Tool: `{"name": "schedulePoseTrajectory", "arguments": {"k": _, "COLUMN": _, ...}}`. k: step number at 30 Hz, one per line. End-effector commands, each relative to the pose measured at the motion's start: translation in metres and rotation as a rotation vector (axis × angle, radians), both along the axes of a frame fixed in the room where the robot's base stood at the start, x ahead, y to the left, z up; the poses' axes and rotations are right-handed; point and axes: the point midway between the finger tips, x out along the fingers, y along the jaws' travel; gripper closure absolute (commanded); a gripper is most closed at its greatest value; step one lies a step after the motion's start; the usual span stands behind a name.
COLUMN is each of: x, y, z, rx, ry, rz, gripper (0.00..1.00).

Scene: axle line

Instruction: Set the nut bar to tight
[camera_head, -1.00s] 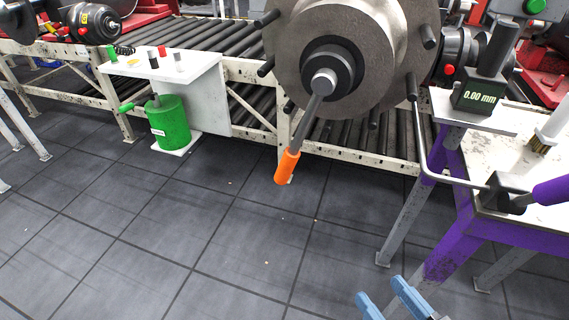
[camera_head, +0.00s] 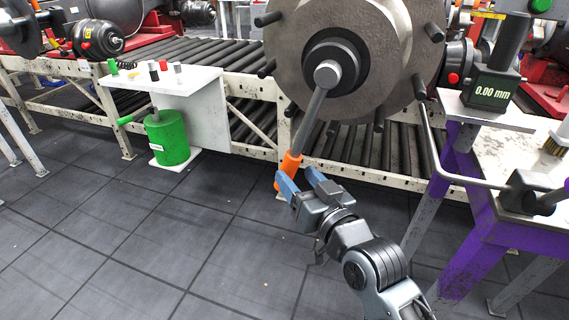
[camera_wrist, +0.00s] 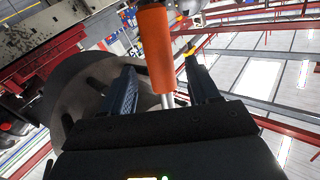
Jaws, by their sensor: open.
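The nut bar (camera_head: 309,127) hangs down and slightly left from the hub nut (camera_head: 327,74) of the big grey disc (camera_head: 388,40). Its orange grip (camera_head: 289,168) is at the lower end. My gripper (camera_head: 300,180) is at the orange grip, its blue fingers open and partly covering the grip's lower end. In the wrist view the orange grip (camera_wrist: 155,45) stands between the two open fingers (camera_wrist: 162,88), with a gap on each side. Whether a finger touches it cannot be told.
A roller conveyor (camera_head: 215,55) runs behind. A green canister (camera_head: 167,138) stands at left beside a white stand (camera_head: 190,80). A purple-framed bench (camera_head: 480,225) with a gauge reading 0.00 mm (camera_head: 490,92) and a bent bar (camera_head: 440,165) is close on the right.

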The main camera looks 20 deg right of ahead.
Motion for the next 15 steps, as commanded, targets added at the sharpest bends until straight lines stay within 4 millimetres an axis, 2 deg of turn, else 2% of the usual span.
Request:
{"name": "schedulePoseTrajectory", "arguments": {"k": 9, "x": 0.048, "y": 0.005, "z": 0.001, "rx": 0.000, "ry": -0.002, "rz": 0.001, "gripper": 0.40}}
{"name": "schedulePoseTrajectory", "arguments": {"k": 15, "x": 0.063, "y": 0.007, "z": 0.000, "rx": 0.000, "ry": -0.001, "rz": 0.001, "gripper": 0.40}}
